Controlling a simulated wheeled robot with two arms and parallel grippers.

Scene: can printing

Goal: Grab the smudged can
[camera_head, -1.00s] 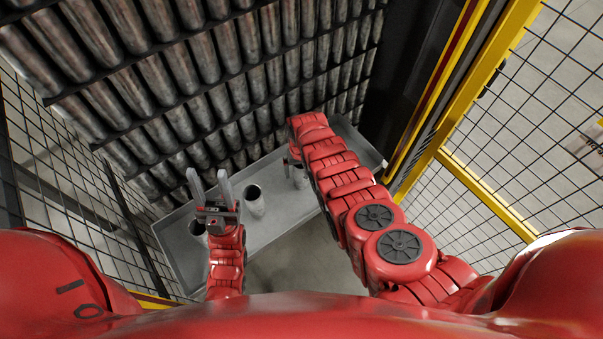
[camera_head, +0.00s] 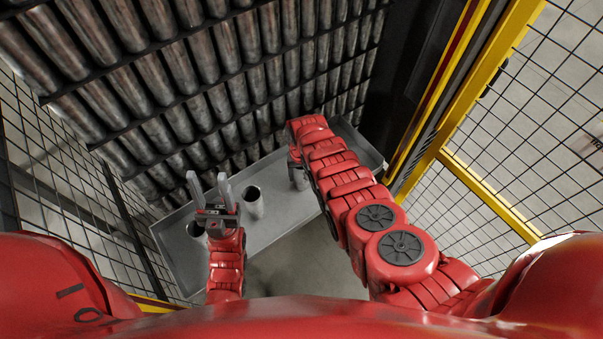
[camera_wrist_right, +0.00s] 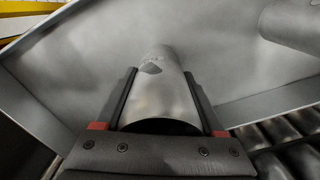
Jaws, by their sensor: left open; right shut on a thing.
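The smudged can (camera_wrist_right: 160,95) is a grey metal cylinder with a dark mark near its far end in the right wrist view. My right gripper (camera_wrist_right: 163,88) is shut on it, one finger along each side. In the head view the can (camera_head: 299,178) shows only partly beneath my right wrist, at the right part of the grey tray (camera_head: 281,222). I cannot tell whether it still touches the tray. My left gripper (camera_head: 208,183) is open and empty, pointing up over the tray's left part.
A second can (camera_head: 253,204) stands mid-tray, and another (camera_head: 196,231) is partly hidden by my left gripper. Racks of stacked cans (camera_head: 165,85) rise behind the tray. Wire mesh fencing with yellow posts (camera_head: 455,105) closes off both sides.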

